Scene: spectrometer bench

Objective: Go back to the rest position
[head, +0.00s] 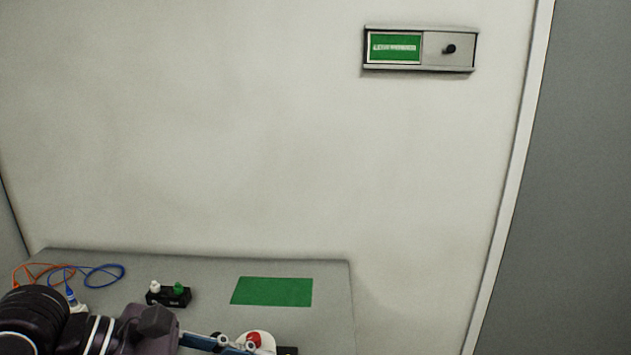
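My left arm comes in from the bottom left corner, over the front part of the grey bench (210,268). My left gripper (222,343) is at the bottom edge, low in the picture and partly cut off. Its fingers point right, close to a white object with a red part (256,339). I cannot tell whether they touch it or whether the gripper is open or shut. My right gripper is not in view.
A green mat (273,291) lies on the bench. A black block with a white and a green knob (168,294) stands left of it. Orange and blue cables (98,275) lie at the far left. A sliding green sign (419,49) is on the wall.

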